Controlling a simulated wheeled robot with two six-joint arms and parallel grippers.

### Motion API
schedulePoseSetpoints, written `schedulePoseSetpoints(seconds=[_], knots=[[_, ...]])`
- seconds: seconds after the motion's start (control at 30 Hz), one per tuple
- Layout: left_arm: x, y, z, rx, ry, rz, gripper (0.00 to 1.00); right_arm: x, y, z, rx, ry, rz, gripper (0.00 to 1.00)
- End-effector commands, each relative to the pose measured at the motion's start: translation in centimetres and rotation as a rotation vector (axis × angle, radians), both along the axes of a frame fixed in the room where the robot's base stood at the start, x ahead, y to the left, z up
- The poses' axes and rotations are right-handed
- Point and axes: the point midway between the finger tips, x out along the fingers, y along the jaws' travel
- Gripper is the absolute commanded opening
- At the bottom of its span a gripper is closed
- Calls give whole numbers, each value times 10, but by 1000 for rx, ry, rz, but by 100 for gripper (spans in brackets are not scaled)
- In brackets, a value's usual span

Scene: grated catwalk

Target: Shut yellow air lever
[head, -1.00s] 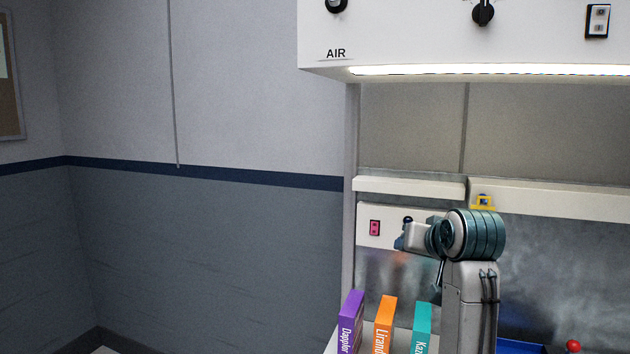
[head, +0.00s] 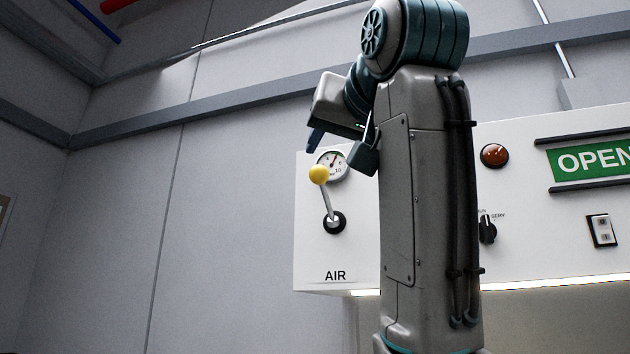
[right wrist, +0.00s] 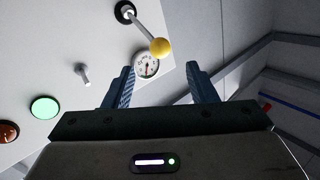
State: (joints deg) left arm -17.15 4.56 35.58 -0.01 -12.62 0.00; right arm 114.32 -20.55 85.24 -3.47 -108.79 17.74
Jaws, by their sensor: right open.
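The yellow air lever (head: 319,175) has a round yellow knob on a metal rod. It points up and slightly left from a black pivot on the white panel, above the AIR label. In the right wrist view its yellow knob (right wrist: 160,47) shows just beyond and between my fingertips, apart from them. My right gripper (head: 315,142) is above the knob, with its fingers pointing down and only partly visible. In the right wrist view my right gripper (right wrist: 161,78) is open and empty. My left gripper is out of view.
A round gauge (head: 333,165) sits behind the knob. My raised right arm covers part of the white panel (head: 545,240). Left of the panel is clear wall.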

Motion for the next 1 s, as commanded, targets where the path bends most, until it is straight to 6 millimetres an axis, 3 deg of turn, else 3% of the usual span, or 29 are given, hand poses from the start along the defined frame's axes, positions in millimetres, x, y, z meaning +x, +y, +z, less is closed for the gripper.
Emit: schedulePoseSetpoints(seconds=[0.17, 0.6, 1.0], knots=[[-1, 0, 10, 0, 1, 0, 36, 13, 6, 5, -1, 0, 1, 52], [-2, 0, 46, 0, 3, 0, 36, 87, 26, 5, -2, -1, 1, 52], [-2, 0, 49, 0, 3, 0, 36, 101, 30, 2, -1, -4, 0, 52]])
